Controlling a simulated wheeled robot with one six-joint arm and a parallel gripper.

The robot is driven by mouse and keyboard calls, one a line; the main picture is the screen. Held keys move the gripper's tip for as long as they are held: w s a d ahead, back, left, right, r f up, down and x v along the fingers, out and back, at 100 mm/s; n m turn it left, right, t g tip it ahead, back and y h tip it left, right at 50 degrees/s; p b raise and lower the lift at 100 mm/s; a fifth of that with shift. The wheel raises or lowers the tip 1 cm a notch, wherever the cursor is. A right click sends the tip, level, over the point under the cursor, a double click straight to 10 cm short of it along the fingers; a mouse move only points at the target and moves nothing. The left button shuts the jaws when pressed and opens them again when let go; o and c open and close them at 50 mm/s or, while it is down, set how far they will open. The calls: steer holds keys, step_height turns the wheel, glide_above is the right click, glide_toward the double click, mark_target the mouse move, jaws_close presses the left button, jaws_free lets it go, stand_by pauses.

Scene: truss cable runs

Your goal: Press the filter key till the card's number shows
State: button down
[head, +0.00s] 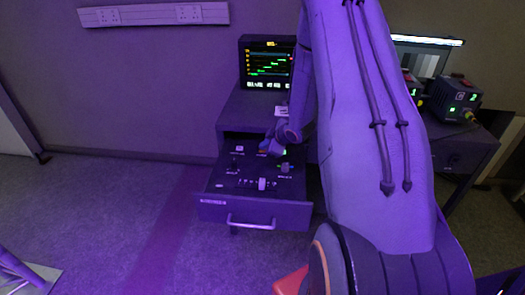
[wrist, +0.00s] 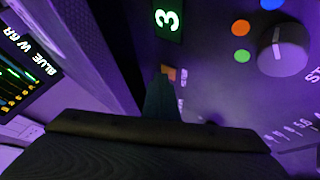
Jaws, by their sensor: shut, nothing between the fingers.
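An open drawer panel (head: 225,185) carries the controls. In the wrist view a small orange key (wrist: 169,72) shows just past the tip of my gripper (wrist: 162,90), which is shut and empty. The fingertips cover part of the key, and I cannot tell whether they touch it. In the head view my gripper (head: 284,137) is low over the panel's back edge. A small white card (head: 282,111) lies on the cabinet top behind; its number is too small to read.
A knob (wrist: 283,50) with orange, green and blue dots sits right of the display. A monitor (head: 266,64) with coloured bars stands on the cabinet. Dark boxes (head: 457,100) stand at right.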

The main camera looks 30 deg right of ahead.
mark_target(264, 152)
steer(key=shift+r+p, duration=0.7)
steer(key=shift+r, duration=0.1)
steer(key=shift+r, duration=0.1)
steer(key=shift+r+p, duration=2)
steer(key=shift+r, duration=0.4)
steer(key=s+a+r+m+g, duration=0.2)
steer(key=s+a, duration=0.4)
steer(key=s, duration=0.4)
steer(key=s+a+r+m+g, duration=0.3)
steer(key=s+a+r+m, duration=0.2)
steer(key=s, duration=0.6)
steer(key=s+a+r+m+g+h, duration=0.1)
steer(key=s+a+r+m+g, duration=0.2)
steer(key=s+a+r, duration=0.4)
steer(key=s+a, duration=0.2)
steer(key=s, duration=0.1)
steer(key=shift+s+a+r+m, duration=0.15)
steer(key=shift+s+a+m, duration=0.05)
steer(key=shift+s+m, duration=0.1)
